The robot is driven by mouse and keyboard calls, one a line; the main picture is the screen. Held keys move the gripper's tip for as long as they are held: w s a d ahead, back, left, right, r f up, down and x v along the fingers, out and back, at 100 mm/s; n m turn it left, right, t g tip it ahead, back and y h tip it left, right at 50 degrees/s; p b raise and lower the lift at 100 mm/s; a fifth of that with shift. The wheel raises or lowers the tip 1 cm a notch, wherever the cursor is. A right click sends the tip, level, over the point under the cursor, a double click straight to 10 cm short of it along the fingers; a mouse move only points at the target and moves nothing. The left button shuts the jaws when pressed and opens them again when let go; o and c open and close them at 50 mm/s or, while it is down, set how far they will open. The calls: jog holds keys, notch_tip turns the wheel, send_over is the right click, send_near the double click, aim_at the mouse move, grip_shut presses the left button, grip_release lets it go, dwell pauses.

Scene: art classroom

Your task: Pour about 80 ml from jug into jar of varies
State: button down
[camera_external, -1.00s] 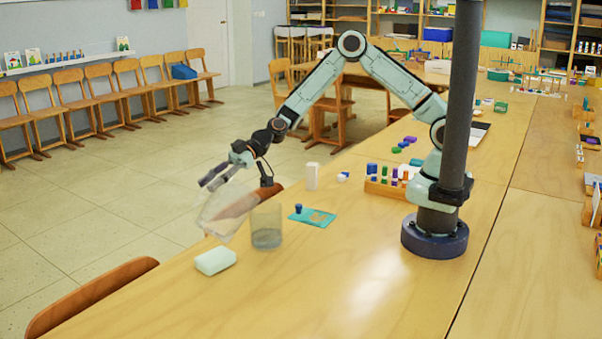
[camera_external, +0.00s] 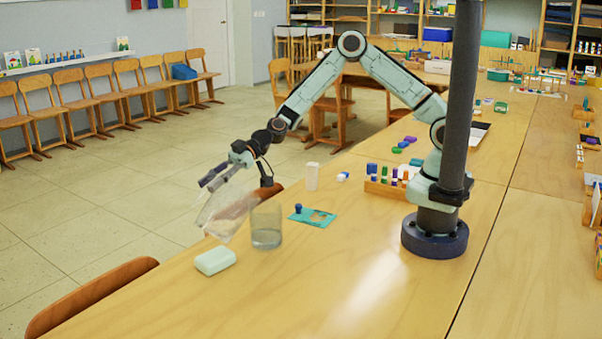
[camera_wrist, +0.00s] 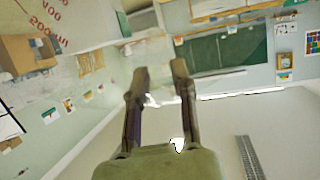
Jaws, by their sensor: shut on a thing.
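The clear jug (camera_external: 222,217) is tilted steeply, its lower right part close beside the jar's upper left rim. The clear glass jar (camera_external: 266,228) stands upright on the table with greyish content in its lower part. My gripper (camera_external: 212,181) is shut on the jug and holds it above the table's left edge. In the wrist view my gripper's fingers (camera_wrist: 158,75) reach to the jug, whose clear wall carries red measuring marks (camera_wrist: 48,20). I cannot tell whether a stream is falling or how much liquid the jug holds.
A pale green block (camera_external: 215,261) lies in front of the jar. The table's front is clear.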

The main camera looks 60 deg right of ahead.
jog(key=shift+a, duration=0.1)
jog(key=shift+a+f, duration=0.2)
jog(key=shift+f, duration=0.05)
jog(key=w+a+f+g+h, duration=0.1)
jog(key=a+f+h, duration=0.6)
jog(key=a+h, duration=0.1)
jog(key=shift+w+a+g+h+p, duration=0.25)
jog(key=shift+w+g+h+p, duration=0.05)
jog(key=shift+h, duration=0.3)
